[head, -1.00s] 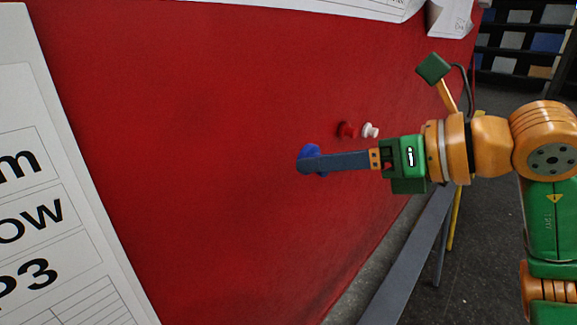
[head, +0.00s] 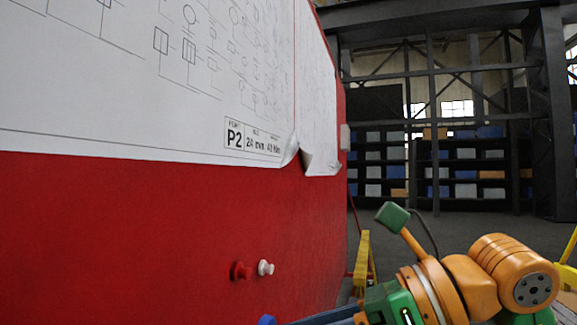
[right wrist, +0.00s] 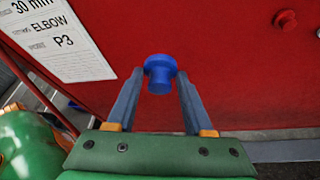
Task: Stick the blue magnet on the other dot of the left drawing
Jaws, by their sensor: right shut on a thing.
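The blue magnet (right wrist: 160,76) is between the fingertips of my right gripper (right wrist: 160,84), which is shut on it in front of the red board (right wrist: 225,60). I cannot tell whether the magnet touches the board. In the head view only a bit of the blue magnet (head: 267,321) and my right gripper's fingers show at the bottom edge. A large drawing sheet marked P2 (head: 100,120) hangs on the upper board. I make out no target dot. My left gripper is out of view.
A red magnet (head: 240,271) and a white magnet (head: 265,267) stick on the board below the P2 sheet. The sheet's lower corner (head: 307,160) curls outward. A yellow stand (head: 362,262) is beyond the board's right edge. The board between is bare.

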